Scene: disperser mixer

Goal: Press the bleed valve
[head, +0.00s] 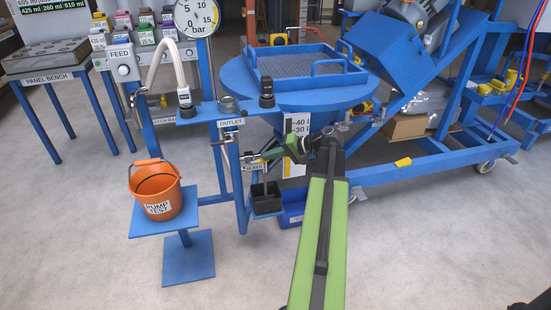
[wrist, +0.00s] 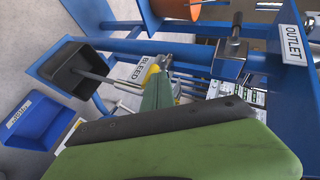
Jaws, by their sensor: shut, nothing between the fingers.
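The bleed valve (head: 248,157) is a small metal fitting on the blue frame below the outlet, with a white BLEED label that also shows in the wrist view (wrist: 138,71). A thin metal tube (wrist: 98,76) slants from beside the label into a black open cup (head: 267,198), also in the wrist view (wrist: 70,68). My gripper (head: 260,156) is shut and empty, with its tips at the valve. In the wrist view my gripper (wrist: 160,65) is largely hidden behind my green arm link. I cannot tell whether the tips touch the valve.
An orange PUMP TEST bucket (head: 157,195) stands on a small blue stand at left. The OUTLET label (head: 231,123) marks the pipe above the valve. A blue round hopper (head: 300,95) carries a tray behind my arm. A blue bin (head: 292,208) sits low behind the cup. The front floor is clear.

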